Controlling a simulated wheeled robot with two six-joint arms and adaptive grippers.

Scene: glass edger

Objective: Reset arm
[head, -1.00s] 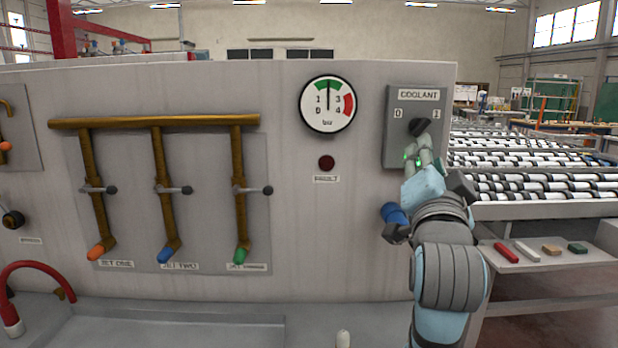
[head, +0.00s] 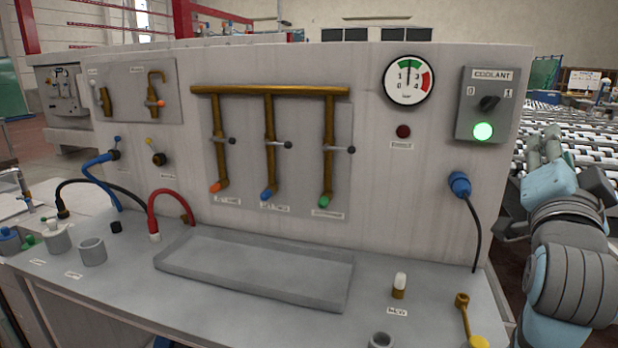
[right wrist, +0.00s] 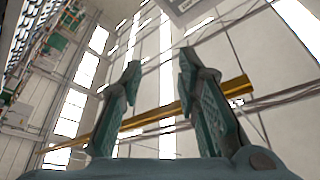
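My right gripper (head: 552,150) is raised at the right edge of the head view, to the right of the coolant box (head: 494,75) and apart from it. In the right wrist view my right gripper (right wrist: 159,68) has its two fingers spread, with nothing between them. The coolant box has a dark knob (head: 489,103), turned toward the 1 side, above a lit green lamp (head: 483,131). My left gripper does not show in either view.
The grey panel carries a gauge (head: 409,79), a dark red fault lamp (head: 403,131) and three jet valves under a brass pipe (head: 270,91). A blue plug (head: 460,184) with a cable hangs below the coolant box. A shallow tray (head: 250,270) lies on the bench; a roller conveyor (head: 590,130) stands behind my right arm.

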